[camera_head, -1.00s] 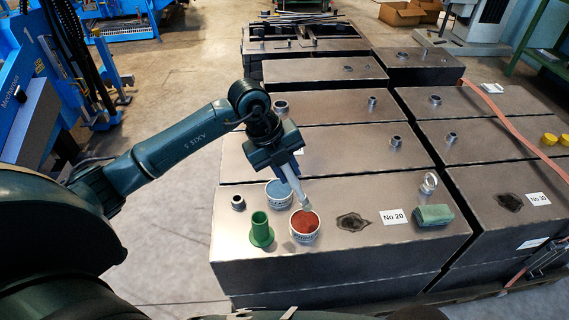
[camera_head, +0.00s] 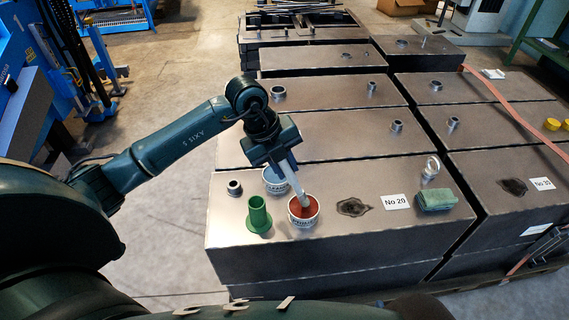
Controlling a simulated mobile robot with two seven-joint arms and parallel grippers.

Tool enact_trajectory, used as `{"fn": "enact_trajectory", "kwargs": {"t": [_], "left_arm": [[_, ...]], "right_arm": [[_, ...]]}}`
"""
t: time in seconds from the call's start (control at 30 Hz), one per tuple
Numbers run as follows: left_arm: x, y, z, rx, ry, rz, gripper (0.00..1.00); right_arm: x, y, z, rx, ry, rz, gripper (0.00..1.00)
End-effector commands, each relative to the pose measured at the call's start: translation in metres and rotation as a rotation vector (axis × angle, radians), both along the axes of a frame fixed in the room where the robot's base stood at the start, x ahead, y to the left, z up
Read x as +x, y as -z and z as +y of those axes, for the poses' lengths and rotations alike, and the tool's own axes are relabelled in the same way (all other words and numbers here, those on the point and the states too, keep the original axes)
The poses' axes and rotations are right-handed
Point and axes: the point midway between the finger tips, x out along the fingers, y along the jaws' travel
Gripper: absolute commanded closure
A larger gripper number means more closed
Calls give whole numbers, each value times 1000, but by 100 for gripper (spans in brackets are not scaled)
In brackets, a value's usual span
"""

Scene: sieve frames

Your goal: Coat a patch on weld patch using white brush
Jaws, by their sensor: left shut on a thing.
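My left gripper (camera_head: 284,156) is shut on the white brush (camera_head: 295,184). The brush points down, and its tip is at the opening of a white tub of red paint (camera_head: 303,224). Whether the bristles touch the paint is hard to tell. A dark, rough weld patch (camera_head: 352,207) lies on the top of the front metal block, right of the red tub and left of a "No 20" label (camera_head: 397,201). A second dark patch (camera_head: 512,187) is by a "No 30" label (camera_head: 542,184) on the block to the right. My right gripper is not in view.
A tub of blue paint (camera_head: 274,188) stands behind the red one, partly hidden by the gripper. A green flanged cup (camera_head: 258,214) stands to the left. A green block (camera_head: 436,200) and a metal eye ring (camera_head: 431,168) are at the right. Short metal stubs (camera_head: 235,188) rise from the blocks.

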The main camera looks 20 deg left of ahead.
Motion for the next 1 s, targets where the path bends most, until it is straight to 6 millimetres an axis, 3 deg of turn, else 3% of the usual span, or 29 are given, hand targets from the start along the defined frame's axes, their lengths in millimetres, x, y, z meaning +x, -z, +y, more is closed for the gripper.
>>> {"fn": "enact_trajectory", "kwargs": {"t": [1.0], "left_arm": [[0,9,0,1,0,-1,100]], "right_arm": [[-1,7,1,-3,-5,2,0]]}}
